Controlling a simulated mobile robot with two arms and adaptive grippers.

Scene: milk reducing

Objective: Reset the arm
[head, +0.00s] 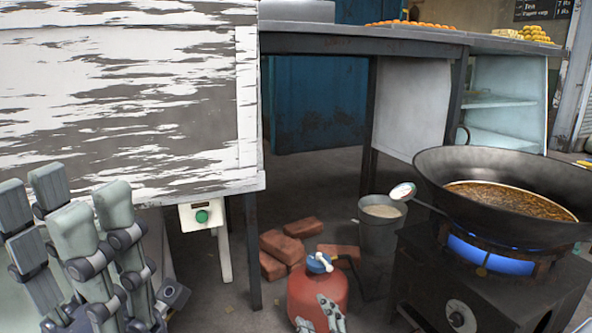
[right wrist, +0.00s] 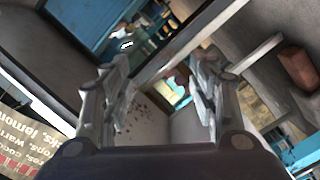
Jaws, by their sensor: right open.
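My left gripper (head: 75,205) is large at the lower left of the head view, fingers pointing up in front of the white weathered panel. Its fingers stand apart with nothing seen between them. My right gripper (head: 322,313) shows only in part at the bottom edge of the head view, in front of the red gas cylinder. In the right wrist view its two fingers (right wrist: 160,95) are apart, with nothing between them. That view is tilted and shows a blue wall and a printed sign behind the fingers.
A black wok (head: 500,160) of brown liquid sits over a blue flame on a stove (head: 485,290) at right. A ladle (head: 403,192) is by a metal bucket (head: 380,240). Bricks (head: 283,247) and the red cylinder (head: 308,293) are on the floor. A weathered panel (head: 130,90) stands left.

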